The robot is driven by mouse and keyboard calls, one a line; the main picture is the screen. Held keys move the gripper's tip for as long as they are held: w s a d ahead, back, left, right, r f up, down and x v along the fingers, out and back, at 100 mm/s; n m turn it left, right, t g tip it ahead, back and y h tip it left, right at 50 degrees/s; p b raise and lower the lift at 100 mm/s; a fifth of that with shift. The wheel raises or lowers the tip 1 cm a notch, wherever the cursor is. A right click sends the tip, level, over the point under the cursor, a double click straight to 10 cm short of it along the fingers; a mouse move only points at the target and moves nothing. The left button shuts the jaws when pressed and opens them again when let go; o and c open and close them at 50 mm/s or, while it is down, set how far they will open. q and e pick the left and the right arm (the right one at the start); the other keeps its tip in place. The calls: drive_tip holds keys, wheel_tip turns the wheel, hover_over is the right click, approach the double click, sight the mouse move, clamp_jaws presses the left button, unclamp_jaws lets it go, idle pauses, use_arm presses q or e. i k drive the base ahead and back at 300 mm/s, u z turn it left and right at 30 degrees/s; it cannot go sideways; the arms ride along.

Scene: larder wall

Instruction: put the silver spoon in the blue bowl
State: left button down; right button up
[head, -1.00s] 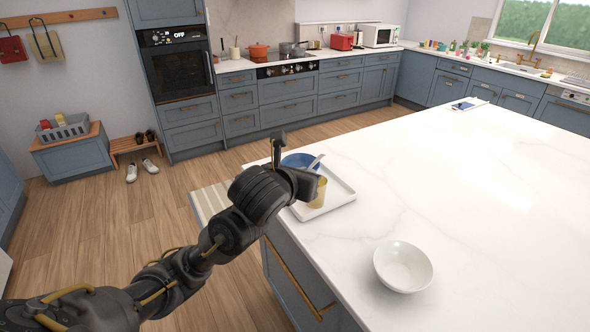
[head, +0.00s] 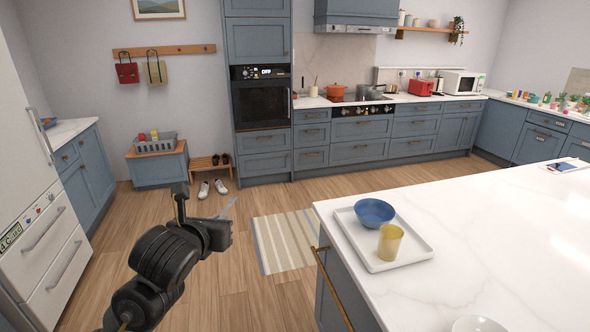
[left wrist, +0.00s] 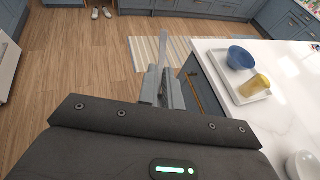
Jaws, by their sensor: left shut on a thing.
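The silver spoon (head: 229,207) is held in my left gripper (head: 222,230), which is shut on it over the open floor, left of the island. The spoon also shows in the left wrist view (left wrist: 165,48), sticking up from between the jaws (left wrist: 162,90). The spoon's gripped end is hidden by the jaws. My right gripper is not in view.
A striped rug (head: 287,241) lies on the floor left of the island.

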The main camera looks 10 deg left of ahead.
sight(382, 218)
drive_tip(key=u, duration=1.2)
drive_tip(key=i, duration=1.25)
drive_tip(key=z, duration=3.5)
